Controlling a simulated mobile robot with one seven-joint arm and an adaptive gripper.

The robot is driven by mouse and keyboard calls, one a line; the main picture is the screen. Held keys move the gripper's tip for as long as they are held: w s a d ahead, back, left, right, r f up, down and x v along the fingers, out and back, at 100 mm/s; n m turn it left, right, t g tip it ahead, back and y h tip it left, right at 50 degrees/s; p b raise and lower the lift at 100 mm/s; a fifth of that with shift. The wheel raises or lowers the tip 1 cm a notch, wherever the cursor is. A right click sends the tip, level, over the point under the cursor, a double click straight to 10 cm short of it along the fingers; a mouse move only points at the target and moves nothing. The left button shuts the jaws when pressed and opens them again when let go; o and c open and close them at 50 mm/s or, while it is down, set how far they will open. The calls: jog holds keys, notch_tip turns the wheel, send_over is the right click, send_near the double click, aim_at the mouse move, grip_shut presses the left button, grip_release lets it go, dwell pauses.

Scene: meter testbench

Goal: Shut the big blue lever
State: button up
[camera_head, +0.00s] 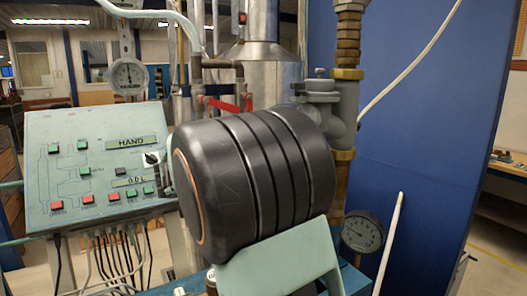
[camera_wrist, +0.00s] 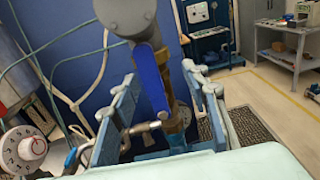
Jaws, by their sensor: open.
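The big blue lever (camera_wrist: 152,80) shows in the wrist view as a flat blue handle hanging down from a grey round valve body (camera_wrist: 126,16). It points nearly straight down, slightly tilted, in front of a brass pipe fitting. My gripper (camera_wrist: 163,92) is open in the wrist view, with one finger on each side of the lever in the picture. I see no finger closed on the lever; whether either touches it I cannot tell. In the head view my dark arm fills the middle, and the lever and fingertips cannot be made out.
A green control panel (camera_head: 95,165) with buttons stands at the left, cables below it. A vertical pipe with brass fittings (camera_head: 347,52) and a round gauge (camera_head: 362,232) are right of my arm. A blue wall panel (camera_head: 420,120) stands behind. Hoses (camera_wrist: 62,88) hang left in the wrist view.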

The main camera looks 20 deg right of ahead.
jog(key=w+d, duration=0.1)
jog(key=d, duration=0.2)
jog(key=w+d, duration=0.1)
jog(key=d, duration=0.3)
jog(key=w+d+f+p, duration=0.1)
jog(key=d, duration=0.2)
jog(key=shift+w+d, duration=0.1)
jog(key=shift+d, duration=0.1)
jog(key=shift+c, duration=0.4)
grip_shut()
